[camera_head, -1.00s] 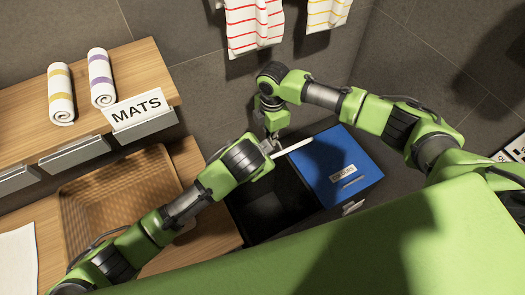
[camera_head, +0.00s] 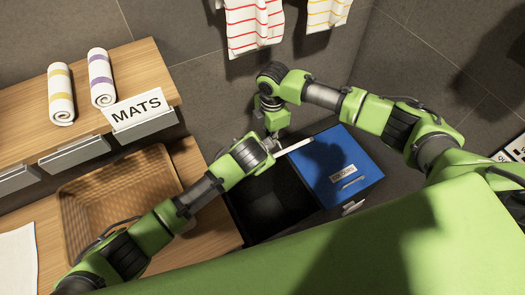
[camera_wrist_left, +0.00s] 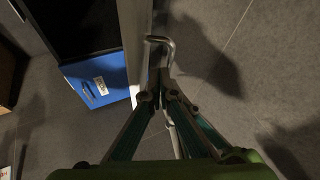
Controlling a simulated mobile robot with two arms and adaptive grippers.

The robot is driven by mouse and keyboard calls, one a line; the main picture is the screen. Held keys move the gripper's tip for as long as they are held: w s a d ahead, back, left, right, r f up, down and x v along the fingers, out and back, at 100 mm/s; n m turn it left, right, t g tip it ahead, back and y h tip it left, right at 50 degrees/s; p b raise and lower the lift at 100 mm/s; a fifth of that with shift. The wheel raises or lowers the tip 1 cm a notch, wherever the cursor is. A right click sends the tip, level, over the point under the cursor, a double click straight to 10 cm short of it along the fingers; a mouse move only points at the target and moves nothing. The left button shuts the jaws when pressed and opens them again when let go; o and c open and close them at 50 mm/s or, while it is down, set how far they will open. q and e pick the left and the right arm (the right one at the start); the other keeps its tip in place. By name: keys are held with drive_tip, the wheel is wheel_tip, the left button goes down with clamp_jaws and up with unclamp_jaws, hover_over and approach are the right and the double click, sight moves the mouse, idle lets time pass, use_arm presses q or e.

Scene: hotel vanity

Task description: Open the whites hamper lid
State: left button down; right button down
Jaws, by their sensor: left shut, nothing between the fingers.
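The whites hamper lid (camera_head: 300,144) stands raised, seen nearly edge-on as a pale strip over a dark open hamper (camera_head: 265,206). In the left wrist view the lid is an upright grey panel (camera_wrist_left: 133,45) with a bent metal handle (camera_wrist_left: 168,46) on its side. My left gripper (camera_wrist_left: 160,83) is shut and empty, its tips beside the panel and handle; I cannot tell if they touch. In the head view the left gripper (camera_head: 272,146) is small at the lid's left end. My right gripper (camera_head: 275,130) points down close above it; its fingers are unclear.
A blue hamper lid (camera_head: 345,170) with a small label lies shut to the right. A wooden counter (camera_head: 205,165) holds a woven basket (camera_head: 75,190) at left. Rolled towels (camera_head: 60,95) and a MATS sign (camera_head: 137,108) are on the shelf. Striped towels (camera_head: 255,25) hang behind.

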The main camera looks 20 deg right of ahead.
use_arm(q)
drive_tip(key=shift+w+a+r, duration=0.1)
drive_tip(key=shift+w+r, duration=0.15)
drive_tip(key=shift+w, duration=0.4)
use_arm(e)
drive_tip(key=shift+a+f, duration=0.1)
drive_tip(key=shift+f, duration=0.05)
drive_tip(key=c, duration=2.2)
unclamp_jaws()
use_arm(q)
drive_tip(key=shift+w+a+f, duration=0.1)
drive_tip(key=shift+w+a, duration=0.05)
use_arm(e)
drive_tip(key=shift+w, duration=0.1)
